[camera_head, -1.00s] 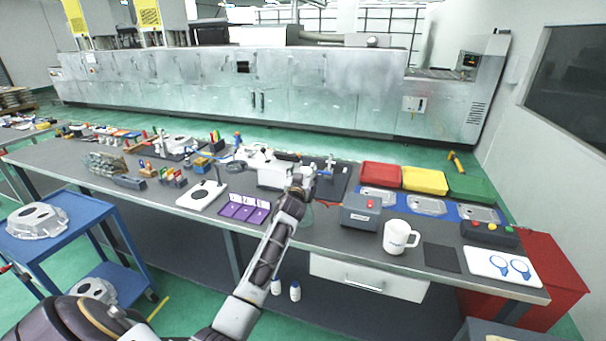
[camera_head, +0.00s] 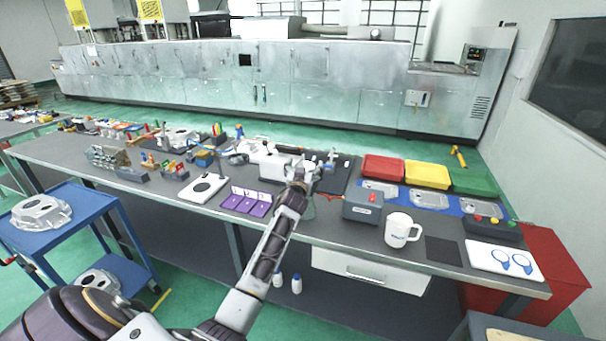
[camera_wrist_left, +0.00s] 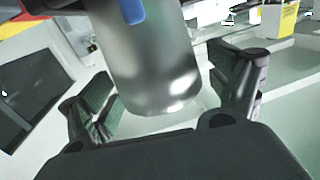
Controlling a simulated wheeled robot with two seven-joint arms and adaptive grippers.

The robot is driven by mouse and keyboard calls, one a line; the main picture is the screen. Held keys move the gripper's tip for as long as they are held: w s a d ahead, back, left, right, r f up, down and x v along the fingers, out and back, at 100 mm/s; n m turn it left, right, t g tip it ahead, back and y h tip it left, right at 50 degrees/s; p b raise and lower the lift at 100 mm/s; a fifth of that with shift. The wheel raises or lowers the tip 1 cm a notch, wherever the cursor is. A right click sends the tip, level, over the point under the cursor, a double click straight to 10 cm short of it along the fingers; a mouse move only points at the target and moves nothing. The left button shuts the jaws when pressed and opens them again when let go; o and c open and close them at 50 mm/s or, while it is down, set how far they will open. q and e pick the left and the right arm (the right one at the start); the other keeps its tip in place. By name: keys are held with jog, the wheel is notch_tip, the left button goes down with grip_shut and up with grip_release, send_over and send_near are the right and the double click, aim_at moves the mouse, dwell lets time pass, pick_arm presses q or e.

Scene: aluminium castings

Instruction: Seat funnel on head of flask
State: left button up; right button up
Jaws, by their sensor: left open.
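My left gripper (camera_head: 300,178) reaches over the front half of the workbench in the head view. In the left wrist view its two fingers (camera_wrist_left: 162,82) are spread apart. A clear, glassy rounded body (camera_wrist_left: 155,70) with a blue part at its top stands between or just beyond the fingers; I cannot tell whether it is the flask or the funnel. I cannot make out a funnel for sure. My right gripper is not in view.
On the workbench (camera_head: 340,233), a grey box (camera_head: 362,208) and white mug (camera_head: 399,231) stand right of the gripper. Red (camera_head: 383,168), yellow (camera_head: 426,174) and green bins stand behind.

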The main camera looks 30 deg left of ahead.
pick_arm(q)
jog(key=shift+s, duration=0.15)
jog(key=v, duration=1.1)
jog(key=shift+s+d, duration=0.15)
jog(key=shift+s, duration=0.2)
dwell(1.0)
